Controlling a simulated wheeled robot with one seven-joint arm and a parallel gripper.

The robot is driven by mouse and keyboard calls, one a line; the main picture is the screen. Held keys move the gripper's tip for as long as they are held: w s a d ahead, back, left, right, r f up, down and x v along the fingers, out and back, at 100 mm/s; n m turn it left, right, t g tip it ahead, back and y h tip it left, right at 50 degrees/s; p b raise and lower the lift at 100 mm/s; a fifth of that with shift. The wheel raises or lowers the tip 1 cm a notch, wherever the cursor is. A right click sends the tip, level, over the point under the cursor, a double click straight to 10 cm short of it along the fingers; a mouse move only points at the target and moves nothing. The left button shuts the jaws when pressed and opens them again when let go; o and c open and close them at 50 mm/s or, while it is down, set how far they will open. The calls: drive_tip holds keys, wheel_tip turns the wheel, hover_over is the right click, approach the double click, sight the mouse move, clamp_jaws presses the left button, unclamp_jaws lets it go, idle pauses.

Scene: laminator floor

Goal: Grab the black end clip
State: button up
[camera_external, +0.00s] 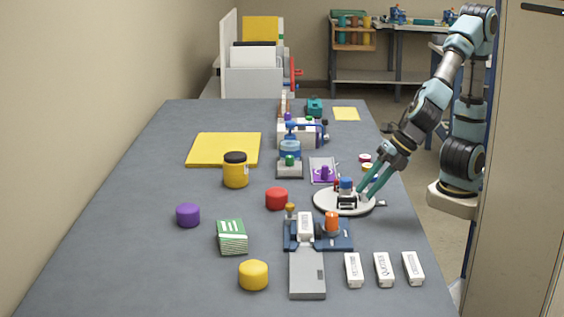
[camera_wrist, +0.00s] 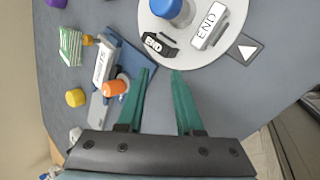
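The black end clip (camera_wrist: 158,45) lies on a round white plate (camera_wrist: 190,60) with its END label facing up in the wrist view. A white END clip (camera_wrist: 210,27) lies to its right on the same plate, and a blue knob (camera_wrist: 167,9) stands just beyond. My gripper (camera_wrist: 162,72) is open and empty, with its two green fingers apart and their tips just short of the black clip, not touching it in this view. In the external view, my gripper (camera_external: 368,193) reaches down over the right side of the white plate (camera_external: 324,203).
A blue-and-grey device with an orange knob (camera_external: 332,222) stands in front of the plate. White labelled blocks (camera_external: 384,269) lie at the front right. A red cylinder (camera_external: 276,198) and a yellow jar (camera_external: 235,172) stand left. The table's left side (camera_external: 120,220) is largely clear.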

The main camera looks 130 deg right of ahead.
sight(345, 197)
drive_tip(key=w+n+t+b, duration=0.1)
drive_tip(key=n+b, duration=0.1)
drive_tip(key=w+n+t+h+b, duration=0.1)
drive_tip(key=w+n+b, duration=0.1)
drive_tip(key=n, duration=0.1)
drive_tip(key=shift+w+d+t, duration=0.1)
drive_tip(key=shift+w+t, duration=0.05)
drive_tip(key=shift+t, duration=0.15)
drive_tip(key=w+a+r+n+t+h+b, duration=0.1)
drive_tip(key=w+a+r+n+t+b, duration=0.1)
drive_tip(key=w+r+n+t+b, duration=0.3)
drive_tip(key=s+d+f+n+g+h, duration=0.1)
drive_tip(key=s+f, duration=0.1)
drive_tip(key=s+d+f+n+g+h+b, duration=0.1)
drive_tip(key=s+d+f, duration=0.1)
drive_tip(key=s+f, duration=0.1)
drive_tip(key=s+d+f+n+g+b, duration=0.1)
drive_tip(key=s+d+f, duration=0.1)
drive_tip(key=s+f, duration=0.1)
drive_tip(key=shift+d+n+h, duration=0.1)
drive_tip(key=shift+n+h, duration=0.3)
drive_tip(key=shift+p+x, duration=0.35)
drive_tip(key=shift+x, duration=1.05)
drive_tip(key=shift+w+d+r+p, duration=0.1)
drive_tip(key=shift+w+d+p, duration=0.15)
drive_tip(key=shift+p, duration=0.1)
drive_tip(key=shift+p+x, duration=0.35)
drive_tip(key=shift+x, duration=0.45)
drive_tip(key=shift+c, duration=0.2)
